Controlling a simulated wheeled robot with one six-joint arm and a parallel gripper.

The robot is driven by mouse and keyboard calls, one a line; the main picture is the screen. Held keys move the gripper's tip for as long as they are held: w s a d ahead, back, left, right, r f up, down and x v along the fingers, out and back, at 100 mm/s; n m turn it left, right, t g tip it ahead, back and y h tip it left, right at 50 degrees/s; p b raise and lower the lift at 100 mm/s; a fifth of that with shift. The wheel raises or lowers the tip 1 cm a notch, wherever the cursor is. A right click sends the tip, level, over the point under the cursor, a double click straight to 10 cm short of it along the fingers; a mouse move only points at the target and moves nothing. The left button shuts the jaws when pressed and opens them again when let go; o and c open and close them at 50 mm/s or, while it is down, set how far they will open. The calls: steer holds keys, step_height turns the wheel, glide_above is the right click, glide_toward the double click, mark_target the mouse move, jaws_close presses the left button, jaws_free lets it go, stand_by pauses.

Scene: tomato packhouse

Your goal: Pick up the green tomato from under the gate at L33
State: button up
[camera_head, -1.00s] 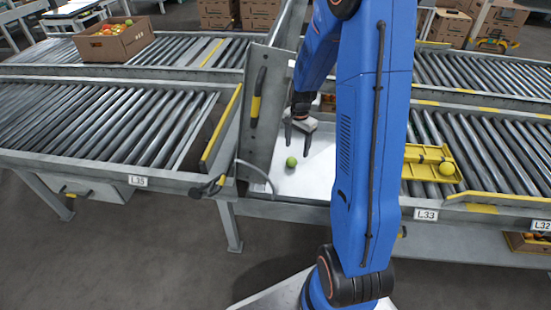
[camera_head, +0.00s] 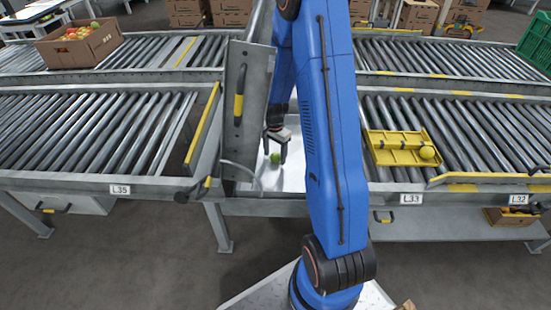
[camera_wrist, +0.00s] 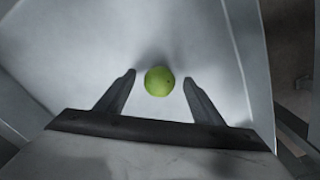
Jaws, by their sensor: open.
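The green tomato (camera_head: 276,158) lies on the pale metal surface below the raised gate (camera_head: 247,100), between the roller sections. It also shows in the wrist view (camera_wrist: 159,81), just ahead of and between the two fingertips. My gripper (camera_head: 276,148) is open and empty, pointing down right over the tomato. In the wrist view the gripper's fingers (camera_wrist: 160,84) stand apart on either side of it, with a gap to each. The L33 label (camera_head: 411,199) is on the frame to the right of the gap. My blue arm hides part of the surface.
A cardboard box of tomatoes (camera_head: 80,47) sits on the back left rollers. The upright gate stands close to my gripper's left.

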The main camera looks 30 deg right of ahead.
steer(key=shift+f, duration=0.2)
steer(key=c, duration=0.9)
steer(key=shift+o, duration=0.2)
steer(key=shift+r, duration=0.1)
